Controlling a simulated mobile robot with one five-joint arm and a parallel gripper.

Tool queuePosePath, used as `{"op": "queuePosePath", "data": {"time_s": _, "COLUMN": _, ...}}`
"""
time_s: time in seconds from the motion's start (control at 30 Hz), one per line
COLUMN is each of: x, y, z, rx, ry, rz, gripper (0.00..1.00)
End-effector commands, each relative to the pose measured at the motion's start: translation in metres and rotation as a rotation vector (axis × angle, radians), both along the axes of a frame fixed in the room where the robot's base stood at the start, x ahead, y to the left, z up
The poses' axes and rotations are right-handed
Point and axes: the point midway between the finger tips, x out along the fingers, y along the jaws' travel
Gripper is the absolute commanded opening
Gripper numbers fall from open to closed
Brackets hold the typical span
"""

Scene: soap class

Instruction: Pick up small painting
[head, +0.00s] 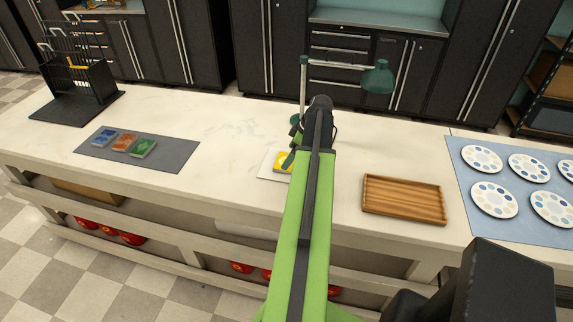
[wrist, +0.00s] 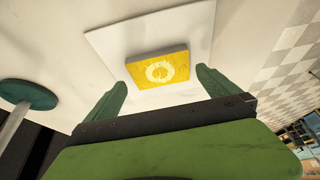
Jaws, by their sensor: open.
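A thin yellow block with a pale round emblem (wrist: 160,68), perhaps the small painting, lies on a white square sheet (wrist: 112,42) on the counter. In the head view the yellow block (head: 283,161) is partly hidden by my arm. My gripper (wrist: 160,80) is open, its two green fingers spread at the near side of the block, one towards each end. Nothing is held between them. I cannot tell how high the fingertips are above the sheet. In the head view my gripper (head: 291,158) is mostly hidden behind my arm.
A green lamp (head: 379,78) stands close behind my gripper. A wooden tray (head: 405,199) lies to the right, beside a blue mat (head: 463,172) with several round palettes. A grey mat (head: 171,159) with three coloured blocks and a black rack (head: 80,80) are left.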

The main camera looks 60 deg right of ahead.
Motion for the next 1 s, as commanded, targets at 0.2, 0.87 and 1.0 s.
{"op": "queuePosePath", "data": {"time_s": 0.2, "x": 0.014, "y": 0.004, "z": -0.033, "rx": 0.000, "ry": 0.000, "rz": 0.000, "gripper": 1.00}}
{"op": "queuePosePath", "data": {"time_s": 0.87, "x": 0.015, "y": 0.004, "z": -0.029, "rx": 0.001, "ry": 0.000, "rz": 0.000, "gripper": 0.45}}
{"op": "queuePosePath", "data": {"time_s": 1.0, "x": 0.015, "y": 0.004, "z": -0.028, "rx": 0.000, "ry": 0.000, "rz": 0.001, "gripper": 0.45}}
